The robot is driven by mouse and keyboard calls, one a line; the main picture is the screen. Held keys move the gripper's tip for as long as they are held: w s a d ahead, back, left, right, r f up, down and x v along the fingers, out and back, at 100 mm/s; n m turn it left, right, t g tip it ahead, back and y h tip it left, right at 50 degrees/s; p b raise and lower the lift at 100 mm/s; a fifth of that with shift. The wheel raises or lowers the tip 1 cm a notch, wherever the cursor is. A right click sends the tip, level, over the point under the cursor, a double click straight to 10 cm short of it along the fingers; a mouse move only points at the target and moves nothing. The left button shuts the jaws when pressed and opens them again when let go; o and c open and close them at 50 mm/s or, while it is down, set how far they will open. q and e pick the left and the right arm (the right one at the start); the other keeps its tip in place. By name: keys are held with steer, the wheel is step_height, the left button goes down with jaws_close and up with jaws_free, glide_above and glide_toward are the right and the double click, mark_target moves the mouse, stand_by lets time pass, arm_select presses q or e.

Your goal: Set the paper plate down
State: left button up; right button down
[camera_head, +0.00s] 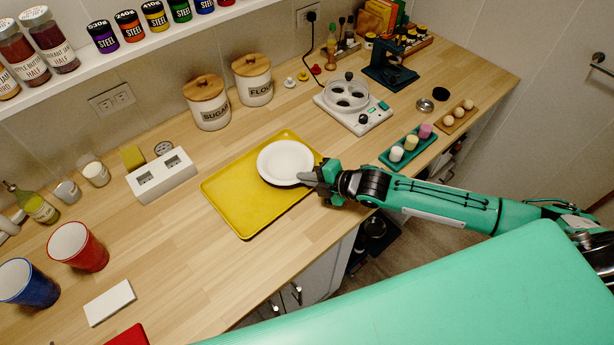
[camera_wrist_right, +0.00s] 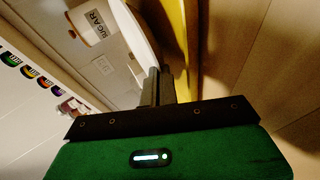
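The white round paper plate (camera_head: 285,159) is over the back right part of the yellow tray (camera_head: 235,205), with a dark shadow along its lower edge. My right gripper (camera_head: 306,176) is at the plate's near right rim, its fingers close together on it. In the right wrist view the fingers (camera_wrist_right: 158,87) meet the edge of the plate (camera_wrist_right: 144,32), with the yellow tray (camera_wrist_right: 178,35) close beside it. A narrow dark gap shows between plate and tray there; I cannot tell whether they touch elsewhere. My left gripper is out of view.
Sugar (camera_head: 208,105) and flour (camera_head: 253,82) canisters stand behind the tray. A white device with round wells (camera_head: 352,104) and a teal holder (camera_head: 408,148) are to the right. A white socket block (camera_head: 162,176) is to the left.

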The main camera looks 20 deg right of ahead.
stand_by(0.4)
steer(key=shift+f+b, duration=0.35)
steer(key=shift+f, duration=0.25)
steer(key=shift+s+f, duration=0.15)
steer(key=shift+f, duration=0.05)
